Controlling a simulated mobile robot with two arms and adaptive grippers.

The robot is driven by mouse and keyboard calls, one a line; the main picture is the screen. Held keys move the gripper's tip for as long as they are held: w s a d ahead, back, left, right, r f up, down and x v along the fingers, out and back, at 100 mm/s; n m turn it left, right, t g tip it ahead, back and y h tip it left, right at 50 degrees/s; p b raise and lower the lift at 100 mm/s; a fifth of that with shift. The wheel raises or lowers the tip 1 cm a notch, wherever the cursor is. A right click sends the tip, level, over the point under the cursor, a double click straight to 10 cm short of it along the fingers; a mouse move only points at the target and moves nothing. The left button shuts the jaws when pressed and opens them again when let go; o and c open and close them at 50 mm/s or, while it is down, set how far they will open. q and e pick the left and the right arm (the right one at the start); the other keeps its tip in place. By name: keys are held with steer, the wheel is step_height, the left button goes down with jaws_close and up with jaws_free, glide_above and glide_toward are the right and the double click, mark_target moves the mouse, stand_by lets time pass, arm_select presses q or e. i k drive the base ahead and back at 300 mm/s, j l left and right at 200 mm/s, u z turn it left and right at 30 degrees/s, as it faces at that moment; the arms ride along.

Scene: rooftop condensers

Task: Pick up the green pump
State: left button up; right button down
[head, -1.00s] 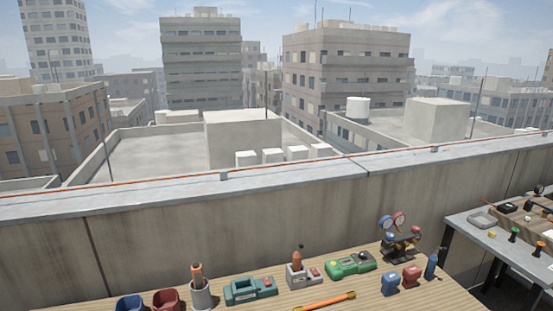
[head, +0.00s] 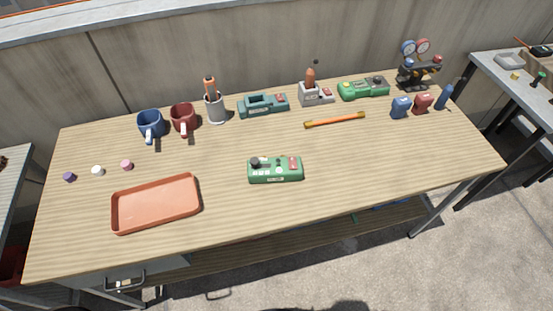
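Two green devices are on the wooden table in the head view, and I cannot tell for sure which is the pump. One green device (head: 275,170) lies near the middle front of the table, with a dark knob at its left and a red part at its right. Another green device (head: 363,88) stands at the back right, with a dark round part at its right end. A teal, open-topped base (head: 263,105) with a red part is at the back middle. Neither of my grippers shows.
An orange tray (head: 156,203) lies at the front left. An orange stick (head: 334,120) lies right of centre. A gauge set (head: 417,65) stands back right. The front right is clear.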

mark_target(275, 169)
steer(key=k+j+z, duration=0.15)
steer(key=z, duration=0.2)
steer(key=k+j+z, duration=0.15)
steer(key=z, duration=0.2)
steer(key=k+j+z, duration=0.1)
steer(key=k+z, duration=0.25)
steer(key=i, duration=0.1)
